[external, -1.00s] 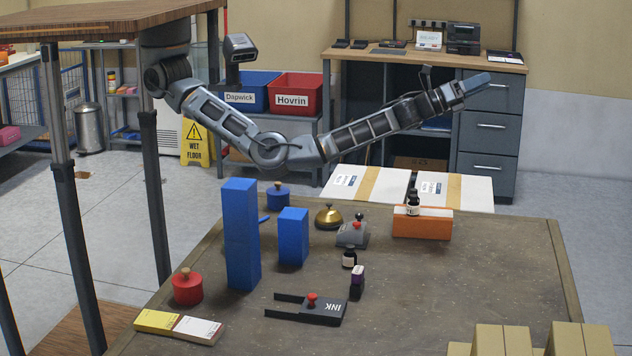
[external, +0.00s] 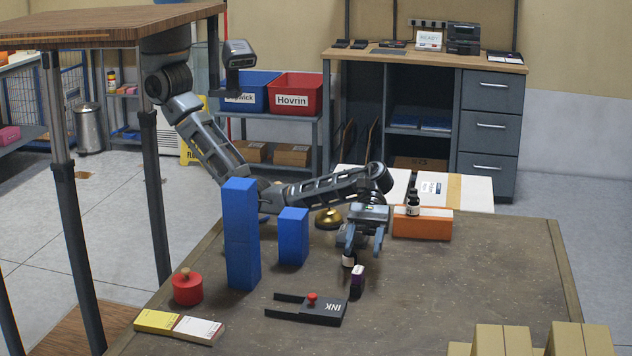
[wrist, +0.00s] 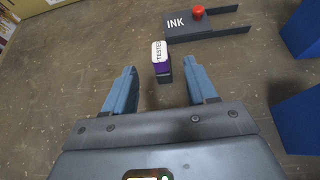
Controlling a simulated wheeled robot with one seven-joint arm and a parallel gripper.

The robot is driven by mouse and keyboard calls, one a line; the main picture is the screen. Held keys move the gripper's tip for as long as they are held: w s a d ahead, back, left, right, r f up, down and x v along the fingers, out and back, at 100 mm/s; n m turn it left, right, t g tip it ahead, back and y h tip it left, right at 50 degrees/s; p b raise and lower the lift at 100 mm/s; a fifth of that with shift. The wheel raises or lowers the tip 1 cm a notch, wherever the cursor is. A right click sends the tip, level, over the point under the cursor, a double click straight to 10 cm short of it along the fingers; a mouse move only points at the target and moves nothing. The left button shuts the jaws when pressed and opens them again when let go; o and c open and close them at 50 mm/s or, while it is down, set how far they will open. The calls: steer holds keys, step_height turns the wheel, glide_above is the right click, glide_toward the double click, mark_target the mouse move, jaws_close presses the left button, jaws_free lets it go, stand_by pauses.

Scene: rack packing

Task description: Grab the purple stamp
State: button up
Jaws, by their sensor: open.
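The purple stamp (external: 357,273) stands upright on the brown table, with a purple upper part and a dark base. In the wrist view the stamp (wrist: 161,66) shows a white top reading "TESTED", ahead of the fingertips and roughly centred between them. My gripper (external: 363,250) is over the table, just behind the stamp and apart from it. Its blue fingers (wrist: 163,82) are spread wide with nothing between them.
A black INK holder (external: 325,314) with a red knob lies in front left of the stamp. Blue blocks (external: 293,238) stand at left, an orange block (external: 422,226) at back right. Table right of the stamp is clear.

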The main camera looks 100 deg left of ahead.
mark_target(358, 268)
steer(key=shift+b+x, duration=0.65)
steer(key=shift+x, duration=2.95)
steer(key=shift+r, duration=0.2)
steer(key=shift+c, duration=0.4)
jaws_close()
steer(key=shift+r, duration=0.15)
step_height(358, 268, up, 4)
steer(key=p, duration=0.5)
steer(key=shift+p, duration=0.3)
steer(key=s+d+r+p, duration=0.6)
steer(key=s+p, duration=0.3)
steer(key=p, duration=0.8)
steer(key=shift+d+r, duration=0.4)
steer(key=shift+d, duration=0.2)
